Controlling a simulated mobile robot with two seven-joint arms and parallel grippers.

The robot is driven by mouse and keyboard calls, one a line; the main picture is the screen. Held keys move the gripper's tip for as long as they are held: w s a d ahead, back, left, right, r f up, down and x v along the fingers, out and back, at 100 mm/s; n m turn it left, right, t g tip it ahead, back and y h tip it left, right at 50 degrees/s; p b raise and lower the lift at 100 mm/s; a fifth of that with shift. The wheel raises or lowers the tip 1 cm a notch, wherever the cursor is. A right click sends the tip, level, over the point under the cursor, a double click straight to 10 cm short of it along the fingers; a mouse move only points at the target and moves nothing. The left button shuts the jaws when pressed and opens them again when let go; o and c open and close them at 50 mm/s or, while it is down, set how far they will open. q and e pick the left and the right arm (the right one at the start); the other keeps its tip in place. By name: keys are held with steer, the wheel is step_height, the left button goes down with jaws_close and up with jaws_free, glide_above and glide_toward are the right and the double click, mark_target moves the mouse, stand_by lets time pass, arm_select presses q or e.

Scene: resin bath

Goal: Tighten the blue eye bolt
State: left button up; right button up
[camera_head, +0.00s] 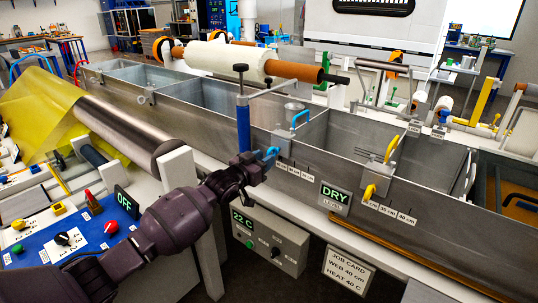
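The blue eye bolt (271,153) sits on the outer front wall of the long grey metal bath (245,118), just left of a small scale plate. My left gripper (262,164) reaches up from the lower left, with its fingers at the eye bolt. The fingers partly cover the bolt, and I cannot tell whether they are closed on it or only beside it. My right gripper is not in view.
A yellow eye bolt (369,192) and yellow handle (391,148) are farther right. A blue post (243,125) with a T-handle stands close behind my gripper. A white roll (225,58) spans above the bath. A control panel (70,235) is at lower left.

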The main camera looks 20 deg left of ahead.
arm_select(q)
steer(key=p+v, duration=0.1)
steer(key=v, duration=0.6)
steer(key=shift+w, duration=0.1)
stand_by(0.4)
steer(key=s+f+n+g+y, duration=0.1)
steer(key=s+f+g+y, duration=0.1)
steer(key=s+f, duration=0.6)
steer(key=s+f+n+g+y, duration=0.1)
steer(key=s+f, duration=0.7)
steer(key=s, duration=1)
steer(key=s+f+n+g+y, duration=0.1)
steer(key=s+f+g+y, duration=0.2)
steer(key=s+f, duration=0.5)
steer(key=s, duration=0.4)
steer(key=shift+s+a+f, duration=0.15)
steer(key=shift+s+a, duration=0.05)
steer(key=shift+s, duration=0.2)
